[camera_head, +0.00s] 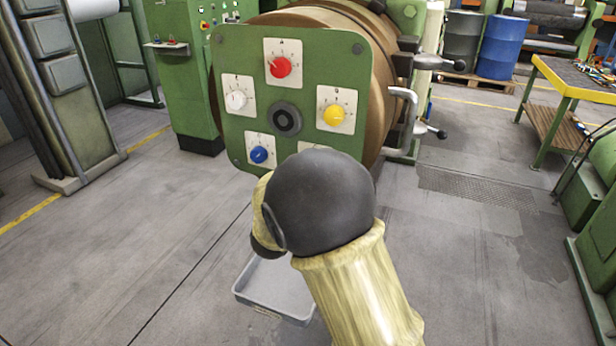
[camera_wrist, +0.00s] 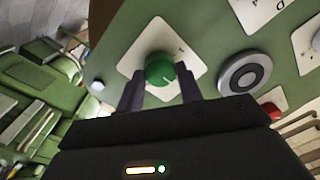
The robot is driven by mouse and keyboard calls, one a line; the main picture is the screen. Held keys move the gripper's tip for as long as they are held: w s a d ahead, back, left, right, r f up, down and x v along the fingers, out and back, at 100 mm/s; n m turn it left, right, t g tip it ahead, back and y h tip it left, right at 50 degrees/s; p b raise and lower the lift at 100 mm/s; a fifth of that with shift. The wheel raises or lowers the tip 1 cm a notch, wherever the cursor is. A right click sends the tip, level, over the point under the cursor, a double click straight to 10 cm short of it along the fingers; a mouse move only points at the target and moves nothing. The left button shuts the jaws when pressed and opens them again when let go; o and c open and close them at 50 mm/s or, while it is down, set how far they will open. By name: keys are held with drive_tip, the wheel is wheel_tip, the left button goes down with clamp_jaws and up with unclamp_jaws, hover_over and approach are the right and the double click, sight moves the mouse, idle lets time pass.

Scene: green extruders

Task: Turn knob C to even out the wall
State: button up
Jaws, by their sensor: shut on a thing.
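The green panel (camera_head: 232,62) stands ahead, with a red knob (camera_head: 280,67) at the top, a yellow knob (camera_head: 334,115) at right, a white knob (camera_head: 235,100) at left and a blue knob (camera_head: 259,154) at lower left. In the wrist view a green knob (camera_wrist: 160,69) sits on a white plate (camera_wrist: 188,52); the plate's letter is too blurred to read. My gripper (camera_wrist: 160,80) has a finger on each side of the green knob and is shut on it. In the head view my arm hides the green knob and my fingers.
A black round hub (camera_head: 286,120) sits mid-panel. A bent metal handle (camera_head: 405,110) and black-knobbed levers stick out to the panel's right. A grey tray (camera_head: 268,312) lies on the floor below. A workbench (camera_head: 571,85) stands at right; open floor lies left of the tray.

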drive_tip(key=o, duration=1)
drive_tip(key=shift+s, duration=0.1)
drive_tip(key=b+v, duration=0.1)
drive_tip(key=v, duration=1.6)
drive_tip(key=shift+a+b, duration=0.15)
drive_tip(key=shift+b, duration=0.15)
drive_tip(key=shift+s+f, duration=0.1)
